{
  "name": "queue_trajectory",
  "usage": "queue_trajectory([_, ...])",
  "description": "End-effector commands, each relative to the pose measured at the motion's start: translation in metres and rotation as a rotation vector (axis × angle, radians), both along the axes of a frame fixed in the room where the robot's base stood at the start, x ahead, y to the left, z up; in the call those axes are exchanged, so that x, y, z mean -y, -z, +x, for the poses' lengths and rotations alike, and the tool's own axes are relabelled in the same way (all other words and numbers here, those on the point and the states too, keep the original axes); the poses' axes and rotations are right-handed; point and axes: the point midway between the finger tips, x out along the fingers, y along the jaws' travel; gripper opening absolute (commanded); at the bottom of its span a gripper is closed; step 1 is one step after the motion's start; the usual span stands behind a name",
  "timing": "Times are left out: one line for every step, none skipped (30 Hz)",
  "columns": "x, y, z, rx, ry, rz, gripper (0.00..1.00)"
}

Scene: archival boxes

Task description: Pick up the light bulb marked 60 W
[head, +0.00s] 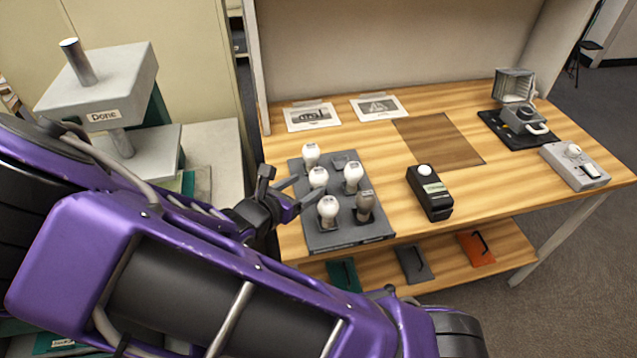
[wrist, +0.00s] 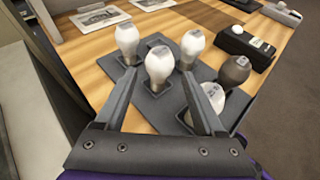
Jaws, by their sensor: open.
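Several light bulbs stand upright in a grey tray (head: 322,240). Four are white: the back left bulb (head: 310,152), the middle left bulb (head: 318,177), the right bulb (head: 353,174) and the front bulb (head: 327,208). One bulb is dark grey (head: 365,204). My gripper (head: 303,190) is open and empty at the tray's left side. In the wrist view its fingertips (wrist: 157,75) appear either side of the middle left bulb (wrist: 159,62); the right finger partly hides the front bulb (wrist: 209,97).
The tray's back right place (head: 341,160) holds no bulb. A black device (head: 430,195) with a white knob stands to its right. A grey box device (head: 575,165) and a lamp-like instrument (head: 522,118) are farther right. Two printed cards (head: 312,116) lie at the back.

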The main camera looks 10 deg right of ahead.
Motion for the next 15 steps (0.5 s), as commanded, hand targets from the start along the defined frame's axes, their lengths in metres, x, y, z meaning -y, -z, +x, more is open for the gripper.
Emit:
queue_trajectory([0.004, 0.003, 0.003, 0.0, 0.001, 0.0, 0.71])
queue_trajectory([0.005, 0.004, 0.005, -0.001, 0.0, -0.001, 0.71])
queue_trajectory([0.007, 0.004, 0.006, -0.001, 0.0, -0.001, 0.71])
queue_trajectory([0.008, 0.005, 0.007, 0.0, 0.001, 0.0, 0.71])
queue_trajectory([0.009, 0.005, 0.008, 0.0, 0.001, 0.0, 0.71])
queue_trajectory([0.011, 0.006, 0.01, 0.0, 0.002, 0.0, 0.71])
queue_trajectory([0.013, 0.008, 0.012, 0.0, 0.001, 0.0, 0.71])
queue_trajectory([0.015, 0.01, 0.014, -0.001, 0.002, -0.001, 0.71])
queue_trajectory([0.019, 0.012, 0.018, 0.0, 0.002, -0.001, 0.71])
queue_trajectory([0.022, 0.015, 0.021, 0.0, 0.002, -0.003, 0.71])
queue_trajectory([0.027, 0.017, 0.025, -0.001, 0.003, -0.002, 0.71])
queue_trajectory([0.031, 0.019, 0.029, 0.0, 0.003, -0.003, 0.71])
queue_trajectory([0.033, 0.021, 0.033, 0.0, 0.002, -0.001, 0.71])
queue_trajectory([0.036, 0.023, 0.035, 0.0, 0.001, -0.002, 0.71])
queue_trajectory([0.04, 0.024, 0.039, 0.0, 0.002, -0.001, 0.71])
